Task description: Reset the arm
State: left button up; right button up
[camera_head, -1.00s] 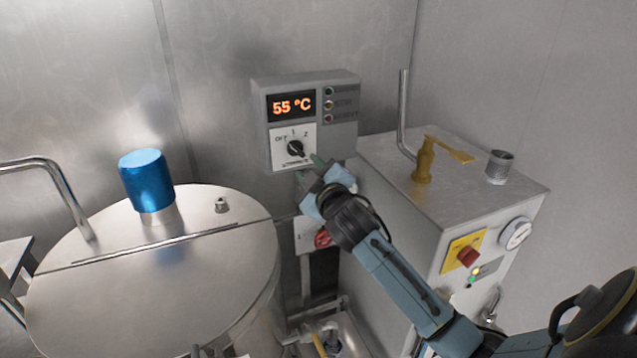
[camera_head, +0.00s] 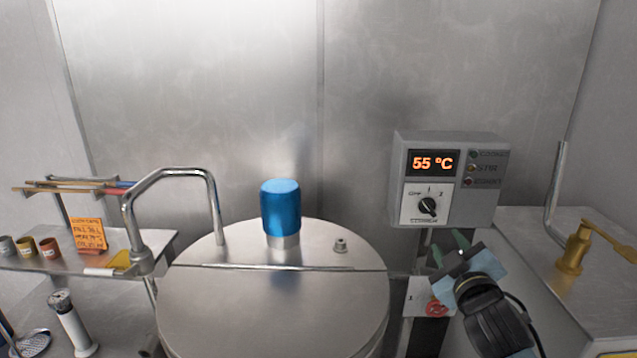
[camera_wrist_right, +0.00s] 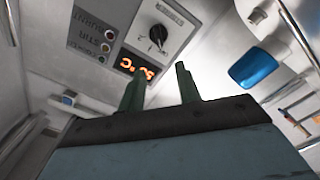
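The grey control box (camera_head: 448,150) hangs on the back wall and its display (camera_head: 432,163) reads 55 °C. Its black rotary knob (camera_head: 428,207) sits on a white plate below the display. My right gripper (camera_head: 449,246) is just below the box in the head view, with its green fingers pointing up toward it. In the right wrist view the two fingers (camera_wrist_right: 158,70) stand apart with nothing between them. The knob (camera_wrist_right: 158,34) shows beyond the fingertips there, clear of them. My left gripper is not in view.
A round steel tank lid (camera_head: 280,310) with a blue cap (camera_head: 281,207) stands left of my right gripper. A bent steel pipe (camera_head: 165,175) rises beside it. A brass valve (camera_head: 575,250) is on the machine at right. A shelf (camera_head: 45,264) with small cups is at far left.

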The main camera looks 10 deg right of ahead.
jog(key=s+a+f+m+g+y, duration=0.1)
jog(key=s+a+f+g, duration=0.2)
jog(key=s+f, duration=0.3)
jog(key=s+a+f+m+g+y, duration=0.1)
jog(key=s+a+f+m+g, duration=0.2)
jog(key=f, duration=0.5)
jog(key=s+a+f+g+y, duration=0.1)
jog(key=s+a+f+g, duration=0.3)
jog(key=s, duration=0.6)
jog(key=s+a+f+g+y, duration=0.2)
jog(key=s+a+f+g, duration=0.15)
jog(key=s, duration=0.65)
notch_tip(320, 180, down, 30)
jog(key=s+f+g+b, duration=0.1)
jog(key=s+g+b, duration=0.1)
jog(key=b, duration=0.3)
jog(key=s+d+f+b, duration=0.3)
jog(key=s+f+b, duration=0.2)
jog(key=s+f, duration=1.1)
notch_tip(320, 180, down, 4)
jog(key=shift+s+r+g+h, duration=0.15)
jog(key=shift+g+h, duration=0.15)
jog(key=shift+g, duration=0.15)
jog(key=shift+s, duration=0.1)
